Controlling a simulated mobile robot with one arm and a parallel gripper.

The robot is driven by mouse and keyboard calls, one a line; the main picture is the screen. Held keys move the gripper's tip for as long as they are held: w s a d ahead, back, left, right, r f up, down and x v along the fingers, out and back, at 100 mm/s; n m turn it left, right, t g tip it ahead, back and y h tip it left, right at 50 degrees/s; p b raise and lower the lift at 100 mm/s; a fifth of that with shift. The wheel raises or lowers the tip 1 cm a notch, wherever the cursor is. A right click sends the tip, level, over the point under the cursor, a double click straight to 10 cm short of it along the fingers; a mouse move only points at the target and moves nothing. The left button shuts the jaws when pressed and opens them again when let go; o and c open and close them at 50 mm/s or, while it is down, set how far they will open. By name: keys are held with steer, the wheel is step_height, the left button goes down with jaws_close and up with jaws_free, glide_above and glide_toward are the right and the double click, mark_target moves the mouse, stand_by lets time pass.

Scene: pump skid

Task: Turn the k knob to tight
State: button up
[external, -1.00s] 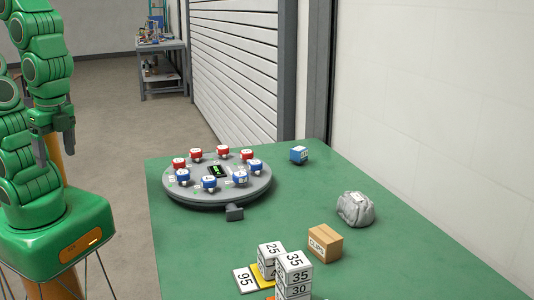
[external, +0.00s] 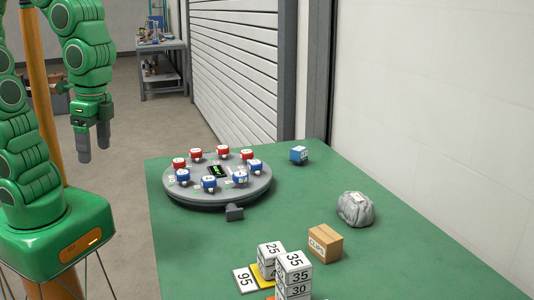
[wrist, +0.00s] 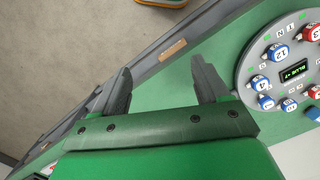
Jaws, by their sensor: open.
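A round grey panel (external: 200,201) stands on the green table, with a ring of red and blue knobs around a small lit display (external: 217,171). The red knobs (external: 222,152) are on the far side and the blue knobs (external: 209,183) on the near side. In the wrist view the panel (wrist: 243,82) is cut off at the right edge, with numbered knobs and small letter tags. I cannot tell which knob is k. My gripper (external: 94,147) is open and empty, pointing down, left of the table and apart from the panel. Its fingers (wrist: 162,78) show in the wrist view.
A wall runs along the right.

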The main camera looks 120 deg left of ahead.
steer(key=w+a+n, duration=0.5)
steer(key=w+a, duration=0.7)
steer(key=a, duration=0.1)
steer(key=n+t, duration=0.1)
steer(key=n, duration=1.1)
glide_above(247, 152)
step_height(247, 152, down, 11)
steer(key=shift+f, duration=0.1)
steer(key=shift+s+a+f, duration=0.15)
steer(key=shift+s+a, duration=0.05)
steer(key=shift+f, duration=3.8)
steer(key=c, duration=1)
